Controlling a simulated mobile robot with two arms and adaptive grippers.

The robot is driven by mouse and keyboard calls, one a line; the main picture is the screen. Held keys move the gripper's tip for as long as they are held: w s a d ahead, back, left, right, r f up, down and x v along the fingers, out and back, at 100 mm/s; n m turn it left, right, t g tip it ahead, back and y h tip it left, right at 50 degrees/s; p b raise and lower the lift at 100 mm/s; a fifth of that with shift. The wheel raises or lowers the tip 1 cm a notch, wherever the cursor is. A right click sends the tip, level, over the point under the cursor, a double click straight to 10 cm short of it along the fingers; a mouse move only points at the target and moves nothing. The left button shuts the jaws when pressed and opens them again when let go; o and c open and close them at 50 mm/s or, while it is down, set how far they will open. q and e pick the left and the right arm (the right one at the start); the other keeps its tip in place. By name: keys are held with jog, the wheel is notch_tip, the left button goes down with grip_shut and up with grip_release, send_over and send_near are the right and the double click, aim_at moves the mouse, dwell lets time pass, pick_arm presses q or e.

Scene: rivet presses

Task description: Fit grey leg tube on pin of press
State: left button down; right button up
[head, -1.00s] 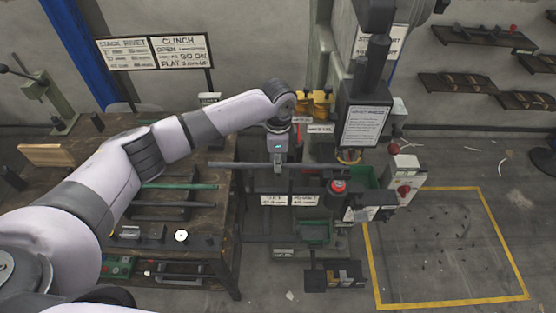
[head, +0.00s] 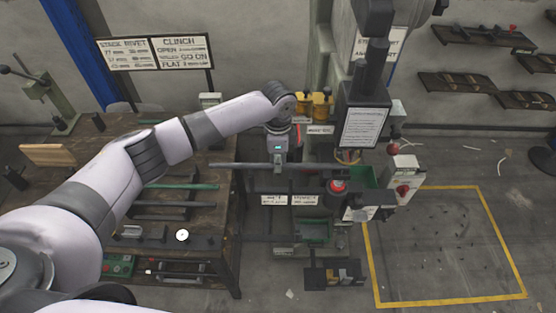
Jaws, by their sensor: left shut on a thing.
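My left gripper (head: 278,168) reaches in from the left and points down. It is shut on the grey leg tube (head: 236,165), around the middle of its visible length. The tube lies about level, left to right, across the gap between the workbench and the press (head: 365,128). Its right end is close to the press, just above and left of a black cylinder with a red top (head: 337,187). I cannot make out the pin, or whether the tube touches anything there. My right gripper is not in view.
A wooden workbench (head: 215,258) on the left carries a green tube (head: 182,186), dark bars and a round white dial (head: 182,235). Yellow lines mark a floor area (head: 445,245) on the right, clear of large objects.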

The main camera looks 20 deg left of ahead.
pick_arm(q)
jog(key=shift+f+b, duration=0.45)
jog(key=shift+f, duration=1)
dwell(0.3)
dwell(0.5)
jog(key=c, duration=1.5)
grip_release()
jog(key=shift+o, duration=0.2)
jog(key=shift+r, duration=0.15)
notch_tip(320, 180, up, 12)
jog(key=shift+f, duration=0.2)
